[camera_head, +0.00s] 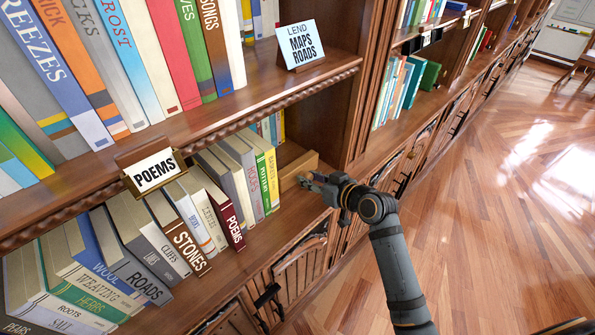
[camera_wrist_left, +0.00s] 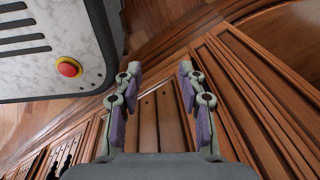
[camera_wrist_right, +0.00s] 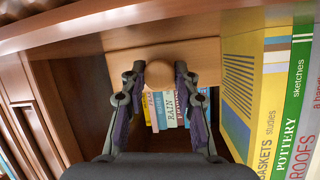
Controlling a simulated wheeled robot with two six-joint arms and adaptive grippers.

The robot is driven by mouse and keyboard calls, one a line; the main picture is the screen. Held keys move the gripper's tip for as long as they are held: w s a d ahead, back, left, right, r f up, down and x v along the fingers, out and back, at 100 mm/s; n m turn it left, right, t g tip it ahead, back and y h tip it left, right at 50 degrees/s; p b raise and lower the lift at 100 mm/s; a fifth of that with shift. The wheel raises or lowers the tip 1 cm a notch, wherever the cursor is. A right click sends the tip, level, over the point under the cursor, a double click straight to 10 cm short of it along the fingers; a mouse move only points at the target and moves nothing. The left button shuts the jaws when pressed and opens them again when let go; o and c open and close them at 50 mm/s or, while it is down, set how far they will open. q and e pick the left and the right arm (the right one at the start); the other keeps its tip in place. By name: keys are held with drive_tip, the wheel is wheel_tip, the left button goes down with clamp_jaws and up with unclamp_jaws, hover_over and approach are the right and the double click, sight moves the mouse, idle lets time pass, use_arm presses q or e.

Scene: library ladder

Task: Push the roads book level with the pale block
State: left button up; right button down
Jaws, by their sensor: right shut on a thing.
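The pale block (camera_head: 297,164) is at the right end of the same shelf, and shows as a wooden piece with a round knob (camera_wrist_right: 160,72) in the right wrist view. My right gripper (camera_head: 312,182) is shut on the knob, far to the right of the roads book. My left gripper (camera_wrist_left: 158,82) is open and empty before wooden panels, outside the head view.
Stones (camera_head: 186,243) and Poems (camera_head: 226,213) stand between the roads book and the block. A Poems sign (camera_head: 155,170) hangs from the upper shelf edge above the row. A lend sign (camera_head: 300,45) stands on the upper shelf. The wooden floor (camera_head: 490,210) at right is clear.

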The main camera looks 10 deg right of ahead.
sight(301, 165)
idle(0.3)
drive_tip(key=r, duration=0.4)
drive_tip(key=shift+s+d, duration=0.15)
drive_tip(key=shift+s, duration=0.2)
drive_tip(key=s+d+r+p, duration=0.3)
drive_tip(key=s+r+p, duration=0.6)
drive_tip(key=s, duration=0.4)
drive_tip(key=shift+p, duration=0.65)
